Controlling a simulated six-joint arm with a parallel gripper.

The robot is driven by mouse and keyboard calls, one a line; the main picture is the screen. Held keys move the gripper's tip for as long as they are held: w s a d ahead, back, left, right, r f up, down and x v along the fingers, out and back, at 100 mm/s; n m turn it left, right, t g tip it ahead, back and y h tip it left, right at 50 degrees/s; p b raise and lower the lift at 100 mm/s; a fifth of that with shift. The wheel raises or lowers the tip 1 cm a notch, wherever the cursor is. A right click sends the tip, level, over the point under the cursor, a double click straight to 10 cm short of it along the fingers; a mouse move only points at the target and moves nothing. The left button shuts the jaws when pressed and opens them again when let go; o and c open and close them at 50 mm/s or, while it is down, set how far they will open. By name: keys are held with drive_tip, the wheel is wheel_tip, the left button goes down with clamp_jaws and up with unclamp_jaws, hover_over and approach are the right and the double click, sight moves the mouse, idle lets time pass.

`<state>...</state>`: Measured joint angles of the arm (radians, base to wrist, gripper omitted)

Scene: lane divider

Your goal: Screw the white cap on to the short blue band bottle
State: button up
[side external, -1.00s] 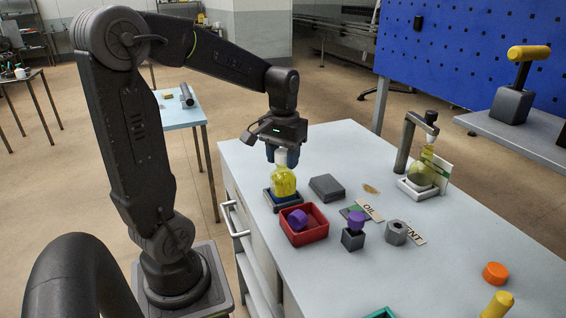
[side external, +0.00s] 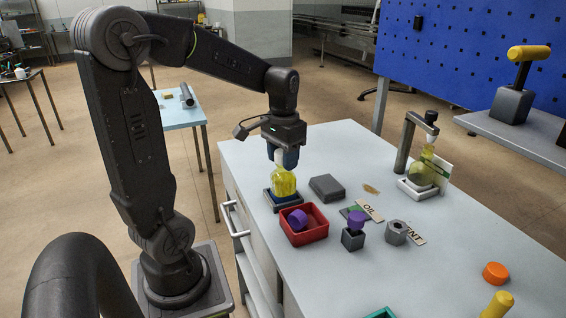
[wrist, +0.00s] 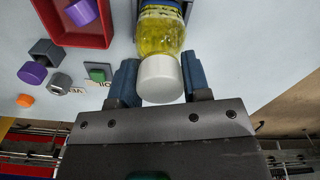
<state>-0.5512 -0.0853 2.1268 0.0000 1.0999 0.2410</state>
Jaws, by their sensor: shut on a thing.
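The short blue band bottle (side external: 284,182) stands upright in a dark square holder (side external: 284,200) and holds yellow liquid. Its blue band (wrist: 172,9) shows low on the body in the wrist view. The white cap (wrist: 160,78) is at the bottle's mouth, in line with it; I cannot tell how far its thread is engaged. My gripper (side external: 283,158) points down over the bottle. Its blue fingers, also seen in the wrist view (wrist: 160,84), are shut on the cap from both sides. In the side view the fingers hide part of the cap.
A red tray (side external: 304,239) with a purple cap (side external: 297,220) stands in front of the holder. A grey block (side external: 327,187) is close on the right. Another purple cap (side external: 356,219), a grey nut (side external: 397,232) and a flask stand (side external: 418,190) are further right.

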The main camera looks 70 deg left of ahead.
drive_tip(key=shift+m, duration=0.9)
drive_tip(key=shift+m, duration=0.9)
drive_tip(key=o, duration=0.6)
drive_tip(key=shift+n, duration=0.9)
